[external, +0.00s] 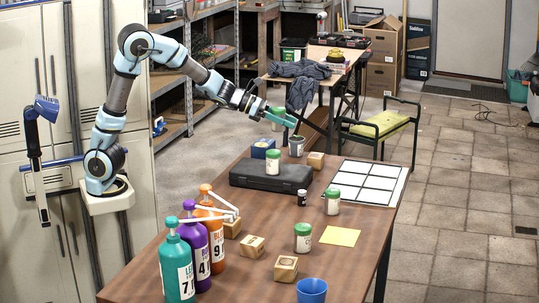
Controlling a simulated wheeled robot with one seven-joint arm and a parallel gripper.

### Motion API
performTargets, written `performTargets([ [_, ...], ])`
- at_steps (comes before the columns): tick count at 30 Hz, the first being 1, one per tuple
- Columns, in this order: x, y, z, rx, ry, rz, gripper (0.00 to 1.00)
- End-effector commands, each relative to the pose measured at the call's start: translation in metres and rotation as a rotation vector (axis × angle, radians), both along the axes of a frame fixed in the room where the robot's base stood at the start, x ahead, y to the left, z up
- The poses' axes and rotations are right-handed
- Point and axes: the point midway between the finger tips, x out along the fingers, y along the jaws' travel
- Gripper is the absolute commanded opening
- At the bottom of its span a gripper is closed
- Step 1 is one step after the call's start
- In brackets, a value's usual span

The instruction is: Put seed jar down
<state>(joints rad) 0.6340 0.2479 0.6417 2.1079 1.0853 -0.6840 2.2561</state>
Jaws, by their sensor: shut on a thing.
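My gripper (290,120) is above the far end of the brown table, beyond the black case. It is shut on a small jar (277,125) with a pale body and green lid, partly hidden by the fingers. The held jar appears raised above the tabletop. Which of these is called the seed jar cannot be told from labels, which are too small to read.
A black case (270,177), a grid board (368,182), wooden blocks (251,246), a yellow sheet (340,236), a blue cup (311,291) and pump bottles (193,258) occupy the table. A small pot (296,146) stands just below my gripper. Bare wood shows between them.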

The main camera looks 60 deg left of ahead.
Motion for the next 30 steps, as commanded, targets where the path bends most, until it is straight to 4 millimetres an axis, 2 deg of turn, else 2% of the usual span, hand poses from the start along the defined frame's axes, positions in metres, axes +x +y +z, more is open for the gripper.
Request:
performTargets([
  [12, 0.000, 0.001, -0.068, 0.003, 0.004, 0.002, 0.01],
  [20, 0.000, 0.001, -0.089, 0.003, 0.003, 0.002, 0.01],
  [25, 0.000, 0.000, -0.113, 0.002, 0.003, 0.002, 0.01],
  [30, 0.000, 0.000, -0.118, 0.001, -0.001, 0.001, 0.01],
])
